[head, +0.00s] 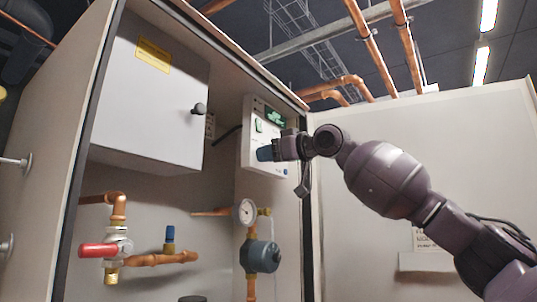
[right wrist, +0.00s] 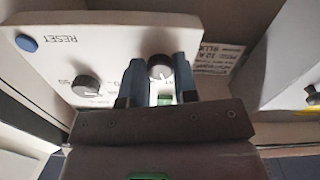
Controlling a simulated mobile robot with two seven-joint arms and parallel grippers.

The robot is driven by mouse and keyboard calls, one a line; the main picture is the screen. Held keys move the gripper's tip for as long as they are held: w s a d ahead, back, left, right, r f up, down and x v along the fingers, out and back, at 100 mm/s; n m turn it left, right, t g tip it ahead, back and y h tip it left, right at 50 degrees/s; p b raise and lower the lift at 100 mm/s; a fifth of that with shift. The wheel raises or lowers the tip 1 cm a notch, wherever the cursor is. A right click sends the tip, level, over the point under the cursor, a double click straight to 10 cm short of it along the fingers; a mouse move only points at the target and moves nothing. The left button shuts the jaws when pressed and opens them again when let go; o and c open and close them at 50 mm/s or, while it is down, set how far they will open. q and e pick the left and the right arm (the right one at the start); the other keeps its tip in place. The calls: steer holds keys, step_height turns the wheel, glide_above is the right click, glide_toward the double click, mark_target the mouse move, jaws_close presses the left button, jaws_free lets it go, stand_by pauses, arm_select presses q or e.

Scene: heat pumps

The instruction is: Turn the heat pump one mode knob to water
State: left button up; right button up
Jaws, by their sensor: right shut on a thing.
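The white heat pump control panel (head: 251,153) is inside the open cabinet, and its face fills much of the right wrist view (right wrist: 120,30). My right gripper (head: 266,153) is at the panel, its arm coming in from the right. In the right wrist view my right gripper (right wrist: 160,80) has its two blue-grey fingers on either side of a dark round knob (right wrist: 161,67), shut on it. The knob has a white pointer mark. Its mode labels are mostly hidden by the fingers. My left gripper is not in view.
A second dark knob (right wrist: 87,86) and a blue button (right wrist: 27,43) marked RESET are on the same panel. A grey box (head: 150,90) with a black knob hangs to the left. Below are a red-handled valve (head: 98,250), a gauge (head: 246,212) and a pump (head: 262,257).

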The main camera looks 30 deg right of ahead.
steer(key=m, duration=1)
steer(key=shift+m+p, duration=0.4)
steer(key=shift+r, duration=0.1)
stand_by(0.3)
steer(key=o, duration=0.9)
steer(key=shift+o, duration=0.2)
steer(key=shift+s, duration=0.1)
steer(key=b+v, duration=0.3)
steer(key=v, duration=0.7)
steer(key=shift+s+d, duration=0.15)
steer(key=shift+s, duration=0.15)
